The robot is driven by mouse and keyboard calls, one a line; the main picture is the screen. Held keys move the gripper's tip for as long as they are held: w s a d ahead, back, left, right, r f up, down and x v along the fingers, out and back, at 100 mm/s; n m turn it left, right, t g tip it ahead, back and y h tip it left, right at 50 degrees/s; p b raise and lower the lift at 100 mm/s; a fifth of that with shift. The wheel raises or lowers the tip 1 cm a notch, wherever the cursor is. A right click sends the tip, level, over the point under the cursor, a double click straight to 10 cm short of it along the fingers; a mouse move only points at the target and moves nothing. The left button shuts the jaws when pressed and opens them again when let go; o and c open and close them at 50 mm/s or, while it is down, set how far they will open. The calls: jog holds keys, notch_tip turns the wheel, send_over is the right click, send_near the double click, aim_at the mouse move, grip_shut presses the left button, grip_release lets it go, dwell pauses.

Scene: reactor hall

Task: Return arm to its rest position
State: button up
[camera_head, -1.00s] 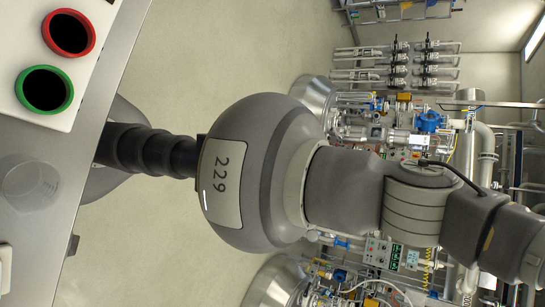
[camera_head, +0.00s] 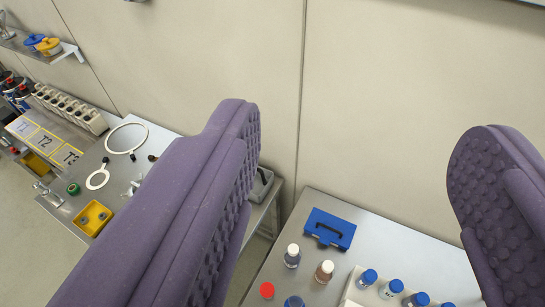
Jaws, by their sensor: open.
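My gripper (camera_head: 352,150) shows large in the camera view as two purple, studded fingers. The left finger (camera_head: 185,205) reaches up through the middle, and the right finger (camera_head: 500,205) stands at the right edge. The fingers are wide apart with nothing between them; the gap shows wall and a table below. The rest of my arm is out of this view.
Below is a grey table (camera_head: 405,245) with a blue case (camera_head: 330,228), several bottles and a white rack (camera_head: 352,290). At left, another bench (camera_head: 122,182) carries a yellow tray (camera_head: 93,218), rings and labelled panels (camera_head: 45,143). A pale wall (camera_head: 390,80) stands behind.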

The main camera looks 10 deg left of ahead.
jog(key=shift+w, duration=0.1)
notch_tip(320, 180, down, 21)
jog(key=b, duration=2)
jog(key=shift+r, duration=0.2)
